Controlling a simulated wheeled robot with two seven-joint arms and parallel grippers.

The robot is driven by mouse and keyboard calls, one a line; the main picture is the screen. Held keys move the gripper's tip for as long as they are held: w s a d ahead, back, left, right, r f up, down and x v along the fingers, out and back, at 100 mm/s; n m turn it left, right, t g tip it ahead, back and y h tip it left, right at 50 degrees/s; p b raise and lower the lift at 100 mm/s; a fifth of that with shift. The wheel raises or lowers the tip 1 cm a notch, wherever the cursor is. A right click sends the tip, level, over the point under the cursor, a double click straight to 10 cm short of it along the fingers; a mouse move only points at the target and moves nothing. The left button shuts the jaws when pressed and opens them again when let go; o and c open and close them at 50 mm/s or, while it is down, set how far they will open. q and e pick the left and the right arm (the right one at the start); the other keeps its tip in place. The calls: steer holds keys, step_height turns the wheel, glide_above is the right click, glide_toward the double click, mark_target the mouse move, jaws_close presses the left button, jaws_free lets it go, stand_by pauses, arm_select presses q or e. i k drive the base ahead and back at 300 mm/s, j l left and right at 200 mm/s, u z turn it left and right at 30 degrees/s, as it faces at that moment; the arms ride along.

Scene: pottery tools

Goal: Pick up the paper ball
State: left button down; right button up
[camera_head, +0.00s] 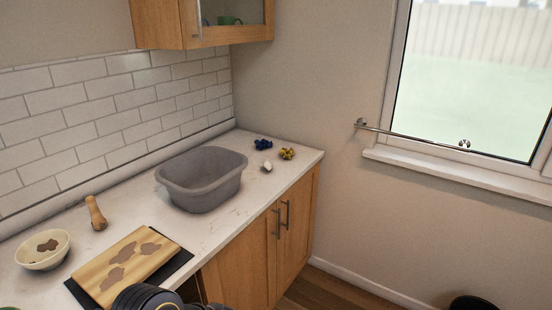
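A small whitish lump (267,166), which looks like the paper ball, lies on the white counter near its far end. It is to the right of the grey basin (203,180) and close to the counter's front edge. It is too small to make out in detail. A dark rounded part, apparently of my arm, shows at the bottom edge. No gripper fingers are visible, and nothing of mine is near the lump.
A blue item (263,145) and a yellow item (287,153) lie beside the lump. A wooden board (126,265) on a dark mat, a bowl (42,250) and a wooden tool (96,213) occupy the near counter. A cabinet (203,22) hangs above; a rail (410,135) runs by the window.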

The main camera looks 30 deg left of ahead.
mark_target(267, 164)
steer(key=i+u, duration=0.45)
steer(key=i+l+u, duration=0.25)
steer(key=i+u, duration=0.5)
steer(key=u, duration=0.15)
steer(key=i+l+u, duration=0.2)
steer(key=u, duration=0.2)
steer(key=i+l+u, duration=0.25)
steer(key=u, duration=0.2)
steer(key=i+l+u, duration=0.3)
steer(key=u, duration=0.15)
steer(key=i+l+u, duration=0.15)
steer(key=l+u, duration=0.25)
